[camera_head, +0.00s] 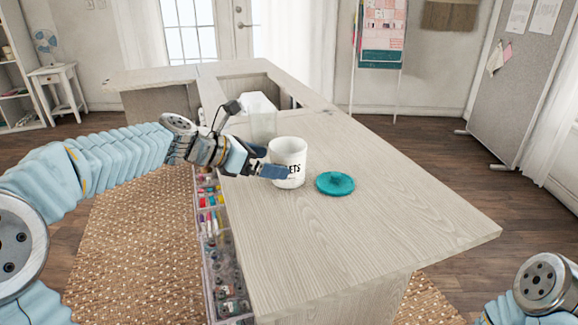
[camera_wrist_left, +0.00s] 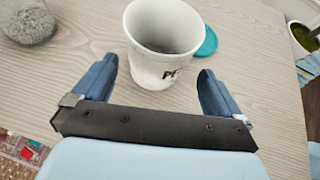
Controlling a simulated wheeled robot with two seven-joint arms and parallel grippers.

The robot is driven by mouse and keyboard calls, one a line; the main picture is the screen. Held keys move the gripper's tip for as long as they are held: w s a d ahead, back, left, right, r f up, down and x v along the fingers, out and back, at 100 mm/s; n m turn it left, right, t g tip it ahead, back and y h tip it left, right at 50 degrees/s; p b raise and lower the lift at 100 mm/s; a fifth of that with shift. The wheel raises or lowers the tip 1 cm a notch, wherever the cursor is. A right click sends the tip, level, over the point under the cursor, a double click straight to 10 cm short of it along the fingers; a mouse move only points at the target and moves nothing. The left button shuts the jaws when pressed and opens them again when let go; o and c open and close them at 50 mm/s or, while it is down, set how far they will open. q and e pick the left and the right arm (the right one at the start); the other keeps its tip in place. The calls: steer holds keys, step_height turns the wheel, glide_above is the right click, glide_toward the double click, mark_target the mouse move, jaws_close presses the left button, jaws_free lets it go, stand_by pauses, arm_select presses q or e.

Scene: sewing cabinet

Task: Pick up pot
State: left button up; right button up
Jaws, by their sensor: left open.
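The pot (camera_head: 289,158) is a white, open-topped cup with dark lettering, standing upright on the wooden cabinet top. In the left wrist view the pot (camera_wrist_left: 163,45) lies ahead, between the lines of the two fingers, and its inside looks empty. My left gripper (camera_head: 266,160) is at the pot's left side, and one blue finger overlaps the pot's lower front in the head view. The left gripper (camera_wrist_left: 152,88) is open, with a finger toward each side of the pot; contact cannot be told. My right gripper is not in view.
A teal lid (camera_head: 335,184) lies flat just right of the pot. A grey rounded object (camera_wrist_left: 28,22) shows at the wrist view's upper left. Drawers with colourful supplies (camera_head: 212,215) line the cabinet's left side. The front right top (camera_head: 400,225) is clear.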

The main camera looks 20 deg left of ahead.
mark_target(289, 152)
arm_select(q)
steer(key=x, duration=0.5)
steer(key=shift+w+f, duration=0.15)
steer(key=shift+w, duration=0.05)
steer(key=shift+c, duration=0.5)
steer(key=c, duration=0.7)
